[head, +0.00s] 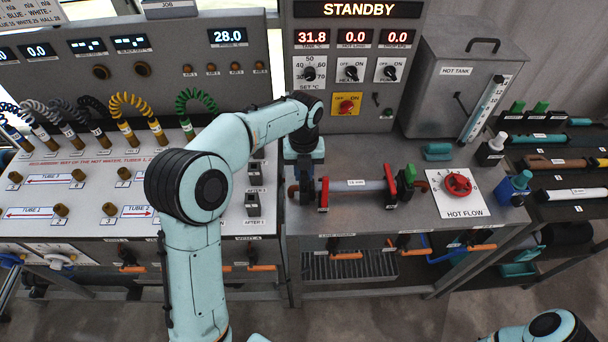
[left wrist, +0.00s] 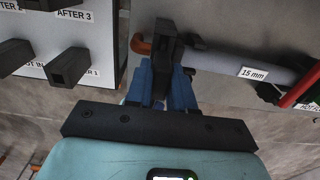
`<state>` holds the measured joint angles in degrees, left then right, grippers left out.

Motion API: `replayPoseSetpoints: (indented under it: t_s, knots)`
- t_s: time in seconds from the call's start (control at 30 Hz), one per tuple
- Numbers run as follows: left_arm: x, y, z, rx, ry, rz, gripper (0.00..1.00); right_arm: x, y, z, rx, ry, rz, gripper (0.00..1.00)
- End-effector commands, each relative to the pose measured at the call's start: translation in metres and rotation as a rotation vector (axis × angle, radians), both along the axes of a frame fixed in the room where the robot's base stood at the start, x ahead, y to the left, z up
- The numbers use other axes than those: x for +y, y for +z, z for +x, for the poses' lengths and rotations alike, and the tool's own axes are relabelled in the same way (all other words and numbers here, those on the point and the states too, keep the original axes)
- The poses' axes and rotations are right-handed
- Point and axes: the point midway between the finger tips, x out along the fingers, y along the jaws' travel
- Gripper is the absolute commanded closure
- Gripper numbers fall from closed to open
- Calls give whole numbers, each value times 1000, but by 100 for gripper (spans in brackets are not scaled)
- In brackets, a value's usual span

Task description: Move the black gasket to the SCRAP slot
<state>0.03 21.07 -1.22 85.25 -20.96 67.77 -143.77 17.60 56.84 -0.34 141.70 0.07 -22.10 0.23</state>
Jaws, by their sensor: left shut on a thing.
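My left gripper (head: 304,177) is at the left end of the grey pipe on the right-hand bench, pointing down. In the left wrist view its blue fingers (left wrist: 166,85) are shut on a black part (left wrist: 168,43) at the pipe's orange-brown end. I cannot tell whether this part is the black gasket. The grey pipe (head: 352,186) carries a 15 mm label in the left wrist view (left wrist: 220,62). I cannot make out a SCRAP label in either view. My right gripper is out of view; only part of my right arm shows at lower right.
Red clamps (head: 323,194) and a green part (head: 410,174) are along the pipe. The red HOT FLOW valve (head: 458,185) is to its right. The hot tank (head: 460,95) stands behind. A dark rack (head: 555,175) with tubes and bottles is at far right.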

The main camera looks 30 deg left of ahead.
Motion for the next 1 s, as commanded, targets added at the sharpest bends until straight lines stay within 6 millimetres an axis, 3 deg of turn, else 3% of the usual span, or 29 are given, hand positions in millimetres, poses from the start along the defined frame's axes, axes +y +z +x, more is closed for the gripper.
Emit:
replayPoseSetpoints:
  t_s: [0.1, 0.37, 0.73, 1.0]
  knots:
    - [0, 21, 3, -7, 0, 0, 100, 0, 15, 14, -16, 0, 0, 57]
    - [0, 52, 4, -8, 0, 0, 100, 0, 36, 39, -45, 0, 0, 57]
    - [0, 89, 1, -5, 0, 0, 100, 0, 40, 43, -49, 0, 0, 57]
    - [0, 94, 1, -1, -1, 0, 100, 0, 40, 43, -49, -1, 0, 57]
